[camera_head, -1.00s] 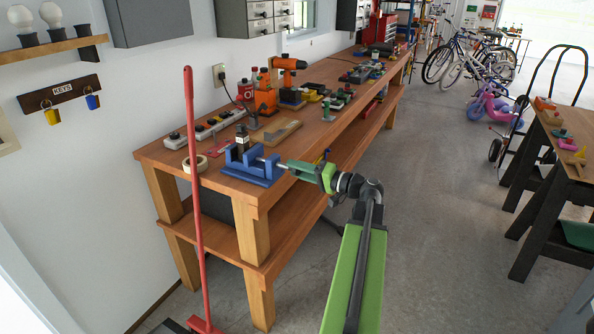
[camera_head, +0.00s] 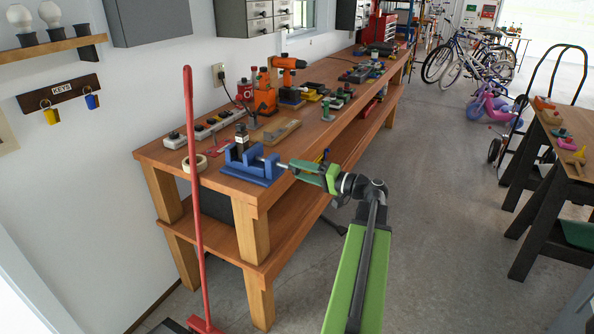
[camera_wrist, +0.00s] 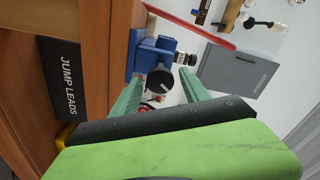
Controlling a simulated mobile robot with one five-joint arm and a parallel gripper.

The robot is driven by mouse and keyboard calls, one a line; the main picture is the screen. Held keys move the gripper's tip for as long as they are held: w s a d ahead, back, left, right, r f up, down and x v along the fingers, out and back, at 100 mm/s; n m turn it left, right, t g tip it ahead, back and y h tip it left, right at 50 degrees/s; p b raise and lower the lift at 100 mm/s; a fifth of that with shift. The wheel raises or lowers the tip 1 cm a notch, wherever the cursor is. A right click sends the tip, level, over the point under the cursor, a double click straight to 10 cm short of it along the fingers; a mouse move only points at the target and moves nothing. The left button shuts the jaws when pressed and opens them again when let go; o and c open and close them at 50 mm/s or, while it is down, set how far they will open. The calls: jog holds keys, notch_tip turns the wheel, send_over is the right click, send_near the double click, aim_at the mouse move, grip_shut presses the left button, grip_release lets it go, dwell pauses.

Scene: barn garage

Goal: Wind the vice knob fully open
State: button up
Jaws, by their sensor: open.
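The blue vice (camera_head: 248,165) sits on the near corner of the wooden bench, its screw end facing my gripper. In the wrist view the vice (camera_wrist: 153,57) shows end-on, with a dark round knob (camera_wrist: 159,82) in front of it. My gripper (camera_head: 291,165) is just to the right of the vice in the head view, level with the screw. In the wrist view my gripper (camera_wrist: 161,74) is open, one green finger on each side of the knob. I cannot tell whether either finger touches it. The knob is largely hidden in the head view.
A red-handled broom (camera_head: 193,190) stands upright close in front of the bench (camera_head: 215,180), left of the vice. A tape roll (camera_head: 196,163), a power strip (camera_head: 212,130) and a wooden block (camera_head: 275,131) lie near the vice.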

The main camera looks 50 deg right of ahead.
jog(key=v, duration=1.6)
jog(key=shift+a, duration=0.1)
jog(key=w+a+r+n+g+y+p, duration=0.35)
jog(key=w+a+y, duration=0.25)
jog(key=w+a, duration=0.9)
jog(key=w+a+f+n+g+y+p, duration=0.1)
jog(key=w+a+n+g, duration=0.1)
jog(key=w+a, duration=0.5)
jog(key=w+a+f+n+g+y+p, duration=0.1)
jog(key=w+a+n+g+p, duration=0.15)
jog(key=a, duration=0.95)
jog(key=s+a+f+n+g+h+p, duration=0.1)
jog(key=a+f+g+h, duration=0.2)
jog(key=a, duration=0.6)
jog(key=s+a+f+n+g+h+p, duration=0.1)
jog(key=a+f+n+g+p, duration=0.2)
jog(key=a, duration=0.6)
jog(key=s+a+f+g+h, duration=0.15)
jog(key=a+f+g, duration=0.3)
jog(key=a, duration=0.45)
jog(key=d+f+m+t+h, duration=0.1)
jog(key=d+f+m+h, duration=0.1)
jog(key=d+h, duration=0.5)
jog(key=d+f, duration=0.1)
jog(key=d, duration=0.1)
jog(key=shift+d+f, duration=0.25)
jog(key=shift+d, duration=0.05)
